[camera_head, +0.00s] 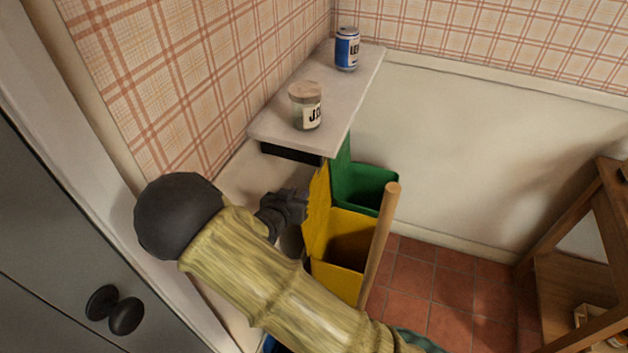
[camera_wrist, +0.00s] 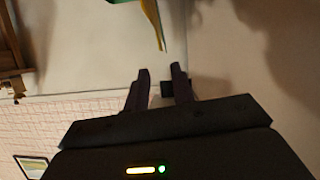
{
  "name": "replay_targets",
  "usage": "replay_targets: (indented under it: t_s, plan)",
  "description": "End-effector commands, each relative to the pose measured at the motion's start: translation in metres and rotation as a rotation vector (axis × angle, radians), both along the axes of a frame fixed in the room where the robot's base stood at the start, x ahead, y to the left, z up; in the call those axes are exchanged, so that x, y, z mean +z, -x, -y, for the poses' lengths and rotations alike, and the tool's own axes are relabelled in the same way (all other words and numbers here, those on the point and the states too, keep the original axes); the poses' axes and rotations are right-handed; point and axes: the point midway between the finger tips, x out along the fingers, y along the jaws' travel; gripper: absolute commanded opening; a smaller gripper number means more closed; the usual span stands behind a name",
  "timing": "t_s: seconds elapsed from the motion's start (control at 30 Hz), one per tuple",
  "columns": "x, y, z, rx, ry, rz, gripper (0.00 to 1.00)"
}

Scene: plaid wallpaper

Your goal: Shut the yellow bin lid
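The yellow bin (camera_head: 336,278) stands under the shelf, with its top open. Its yellow lid (camera_head: 317,212) stands raised, nearly upright, on the left side of the opening. A yellow edge, apparently the lid, also shows in the wrist view (camera_wrist: 151,14), beyond the fingertips. My gripper (camera_head: 296,205) is just left of the raised lid, on its wall side. In the wrist view my gripper's fingers (camera_wrist: 160,78) are apart with nothing held between them. Whether a finger touches the lid cannot be told. My arm hides the lower left of the bin.
A green bin (camera_head: 368,190) stands open behind the yellow one. A wooden pole (camera_head: 380,240) leans in front of the yellow bin. The shelf (camera_head: 333,92) above holds a jar (camera_head: 305,107) and a blue can (camera_head: 346,50). A wooden stand (camera_head: 580,250) is at right; tiled floor (camera_head: 430,290) lies between.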

Motion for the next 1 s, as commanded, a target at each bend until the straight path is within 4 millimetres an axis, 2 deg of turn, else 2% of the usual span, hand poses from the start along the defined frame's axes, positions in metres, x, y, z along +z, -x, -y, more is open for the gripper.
replay_targets:
  t_s: [0.4,0.6,0.77,1.0]
  plan:
    - [-0.029,-0.063,0.03,-0.002,0.001,0.0,0.25]
    - [-0.041,-0.088,0.041,0.0,0.001,0.0,0.25]
    - [-0.044,-0.097,0.045,0.001,0.0,0.0,0.25]
    - [-0.044,-0.097,0.045,0.001,0.0,0.0,0.25]
